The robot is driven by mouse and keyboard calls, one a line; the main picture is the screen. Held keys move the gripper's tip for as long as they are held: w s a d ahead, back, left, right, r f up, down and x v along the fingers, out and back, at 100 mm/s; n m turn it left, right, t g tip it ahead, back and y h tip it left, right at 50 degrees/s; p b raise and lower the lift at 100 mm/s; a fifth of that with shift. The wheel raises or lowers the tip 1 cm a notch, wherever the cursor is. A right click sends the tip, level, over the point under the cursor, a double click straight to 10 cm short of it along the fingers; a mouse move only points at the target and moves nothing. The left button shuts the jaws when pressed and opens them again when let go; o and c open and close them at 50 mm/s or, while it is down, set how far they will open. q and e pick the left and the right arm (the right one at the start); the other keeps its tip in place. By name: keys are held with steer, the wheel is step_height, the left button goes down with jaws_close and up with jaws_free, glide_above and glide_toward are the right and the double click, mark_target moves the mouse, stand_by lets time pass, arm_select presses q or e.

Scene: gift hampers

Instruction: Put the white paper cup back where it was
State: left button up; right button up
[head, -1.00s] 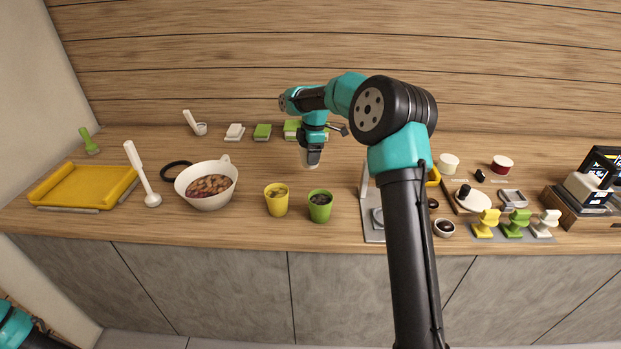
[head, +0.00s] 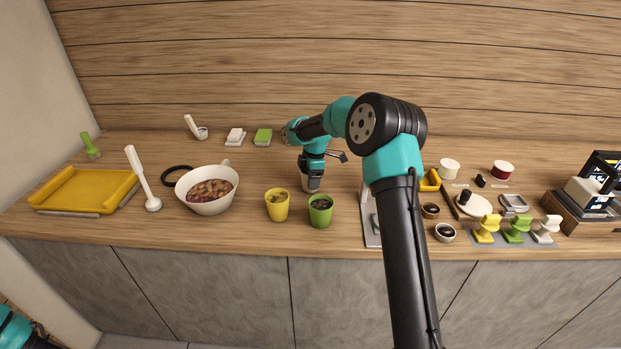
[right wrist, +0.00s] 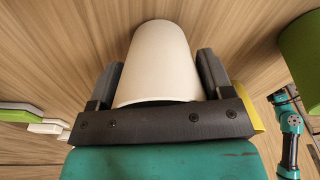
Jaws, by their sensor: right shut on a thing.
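The white paper cup (right wrist: 158,60) fills the space between the fingers of my right gripper (right wrist: 160,80) in the right wrist view. The gripper is shut on it. In the head view the right gripper (head: 312,174) points down over the back middle of the table, behind the yellow and green cups. Only a little of the white cup (head: 311,186) shows below the fingers there. I cannot tell whether its base touches the table. My left gripper is not in view; only part of my left arm shows at the bottom left corner.
A yellow cup (head: 277,206) and a green cup (head: 320,212) stand in front of the gripper. A white bowl (head: 206,203) is to the left. A grey stand (head: 368,226) is to the right.

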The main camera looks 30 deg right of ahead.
steer(key=shift+f, duration=0.25)
steer(key=o, duration=1)
steer(key=shift+r, duration=0.15)
steer(key=r, duration=0.4)
steer(key=d+r, duration=0.1)
steer(key=r, duration=0.7)
steer(key=shift+s+d, duration=0.15)
steer(key=shift+s, duration=0.05)
